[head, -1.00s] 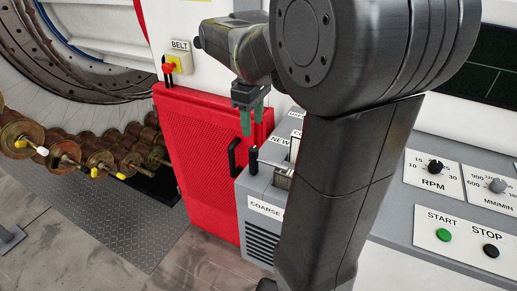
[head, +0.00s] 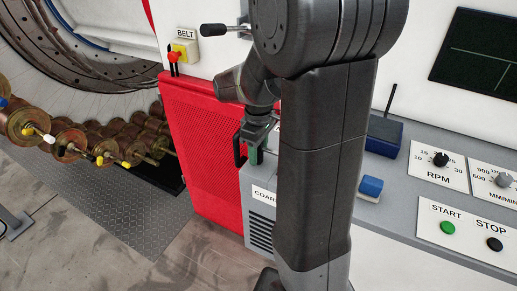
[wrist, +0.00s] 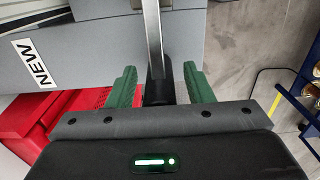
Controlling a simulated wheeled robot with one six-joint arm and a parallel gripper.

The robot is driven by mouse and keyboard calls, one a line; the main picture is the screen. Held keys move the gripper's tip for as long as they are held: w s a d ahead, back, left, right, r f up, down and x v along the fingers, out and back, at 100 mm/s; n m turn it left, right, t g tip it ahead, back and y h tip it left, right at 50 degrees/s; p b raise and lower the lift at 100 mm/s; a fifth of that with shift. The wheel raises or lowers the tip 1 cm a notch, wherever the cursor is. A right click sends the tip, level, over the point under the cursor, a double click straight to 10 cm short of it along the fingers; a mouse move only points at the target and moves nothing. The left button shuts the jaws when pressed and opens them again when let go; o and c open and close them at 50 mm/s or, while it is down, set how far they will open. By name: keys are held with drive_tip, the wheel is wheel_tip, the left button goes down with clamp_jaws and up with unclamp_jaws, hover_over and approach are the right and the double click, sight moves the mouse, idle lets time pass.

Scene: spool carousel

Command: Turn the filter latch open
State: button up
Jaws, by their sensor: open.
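The filter latch looks like a metal bar (wrist: 152,30) ending in a black grip (wrist: 158,88) in the wrist view. My gripper (wrist: 159,85) is open, with one green finger on each side of the black grip. Gaps show between the grip and both fingers. My own arm hides the latch and most of the box top there.
The red mesh door (head: 208,140) stands left of the box, below the yellow BELT switch (head: 186,53). A black-gripped lever (head: 213,30) juts out above. The console right of my arm carries a blue block (head: 371,186), a dark blue box (head: 378,136) and dials.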

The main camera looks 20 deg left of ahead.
clamp_jaws()
idle(0.3)
drive_tip(key=n, duration=0.4)
drive_tip(key=shift+n+p, duration=0.35)
drive_tip(key=shift+n, duration=0.05)
drive_tip(key=n, duration=0.4)
drive_tip(key=shift+n, duration=0.3)
drive_tip(key=n, duration=0.4)
drive_tip(key=shift+p, duration=0.35)
drive_tip(key=shift+n, duration=2.4)
